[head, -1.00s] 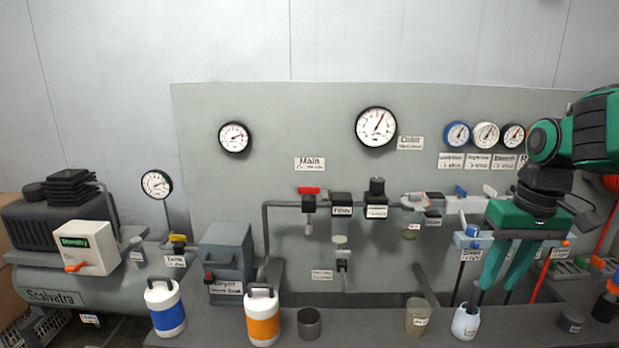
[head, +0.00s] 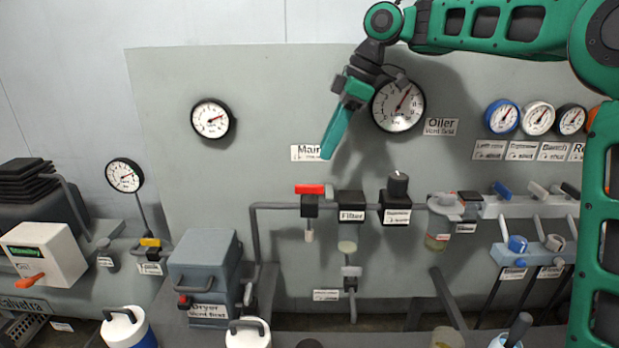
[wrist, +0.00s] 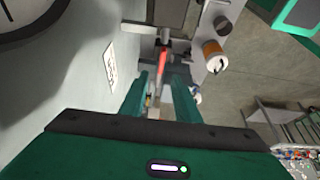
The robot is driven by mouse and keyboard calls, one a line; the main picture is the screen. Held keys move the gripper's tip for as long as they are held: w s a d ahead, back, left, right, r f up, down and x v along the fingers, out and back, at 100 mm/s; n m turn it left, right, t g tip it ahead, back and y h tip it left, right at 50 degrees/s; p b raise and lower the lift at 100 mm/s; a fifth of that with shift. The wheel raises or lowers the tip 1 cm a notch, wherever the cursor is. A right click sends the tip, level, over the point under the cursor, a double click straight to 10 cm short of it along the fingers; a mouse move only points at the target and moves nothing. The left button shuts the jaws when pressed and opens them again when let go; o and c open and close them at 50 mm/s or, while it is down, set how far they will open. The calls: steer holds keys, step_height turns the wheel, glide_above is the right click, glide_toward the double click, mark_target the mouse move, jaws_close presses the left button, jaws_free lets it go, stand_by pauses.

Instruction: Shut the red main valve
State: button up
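The red main valve (head: 310,189) is a red lever on a dark body in the grey pipe, below the "Main" label (head: 306,152). Its lever lies flat along the pipe. My gripper (head: 328,153) is above the valve with its fingers pointing down, apart from the lever. The wrist view shows two green fingers of my gripper (wrist: 160,82) spread apart with nothing between them. The red lever (wrist: 162,66) shows ahead, past the fingertips.
A black filter (head: 351,206) and a black-knobbed regulator (head: 397,200) stand close right of the valve. A large gauge (head: 398,105) is on the panel behind my wrist. The grey dryer box (head: 205,265) is lower left.

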mark_target(308, 185)
steer(key=x, duration=1)
steer(key=shift+s+a, duration=0.1)
steer(key=shift+s, duration=0.05)
jaws_close()
